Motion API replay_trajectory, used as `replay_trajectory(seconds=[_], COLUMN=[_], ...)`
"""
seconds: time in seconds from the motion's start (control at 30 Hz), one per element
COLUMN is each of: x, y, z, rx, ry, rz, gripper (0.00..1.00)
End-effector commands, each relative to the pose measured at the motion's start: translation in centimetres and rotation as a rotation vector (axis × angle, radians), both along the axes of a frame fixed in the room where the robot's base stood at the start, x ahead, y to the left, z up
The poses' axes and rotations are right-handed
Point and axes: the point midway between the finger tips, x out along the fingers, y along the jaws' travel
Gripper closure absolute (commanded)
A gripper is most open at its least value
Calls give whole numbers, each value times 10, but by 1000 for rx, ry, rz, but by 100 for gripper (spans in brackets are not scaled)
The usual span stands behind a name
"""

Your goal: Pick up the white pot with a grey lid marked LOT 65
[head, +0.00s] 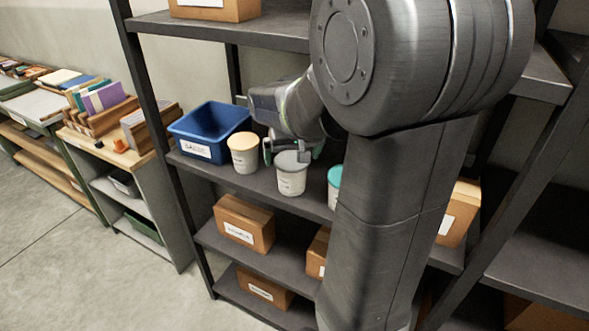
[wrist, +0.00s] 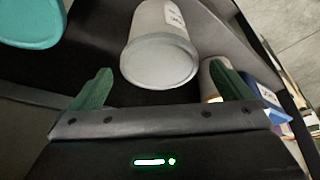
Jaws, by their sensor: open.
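The white pot with a grey lid (head: 291,180) stands upright on the middle shelf, between two other pots. Its label is too small to read in the head view. In the wrist view the pot (wrist: 160,58) is in the upper middle, lid toward me, its label only partly showing. My gripper (head: 291,152) is open and empty at the height of the pot's lid. In the wrist view its green fingers (wrist: 160,67) are spread wider than the lid, which lies between and just beyond them. I cannot tell whether either finger touches the pot.
A white pot with a peach lid (head: 244,153) stands close on the left, and a teal-lidded pot (head: 334,182) on the right, partly hidden by my arm. A blue bin (head: 208,130) sits farther left. Shelf posts (head: 160,130) and an upper shelf (head: 270,34) bound the space.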

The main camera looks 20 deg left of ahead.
Motion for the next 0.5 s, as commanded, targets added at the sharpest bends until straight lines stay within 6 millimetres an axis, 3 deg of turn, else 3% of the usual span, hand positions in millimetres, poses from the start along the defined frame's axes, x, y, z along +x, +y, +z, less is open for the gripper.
replay_trajectory(seconds=[0.33,0.5], x=[12,16], y=[8,11], z=[-39,-48], rx=[-3,-1], ry=[3,0], rz=[-1,0], gripper=[1,1])
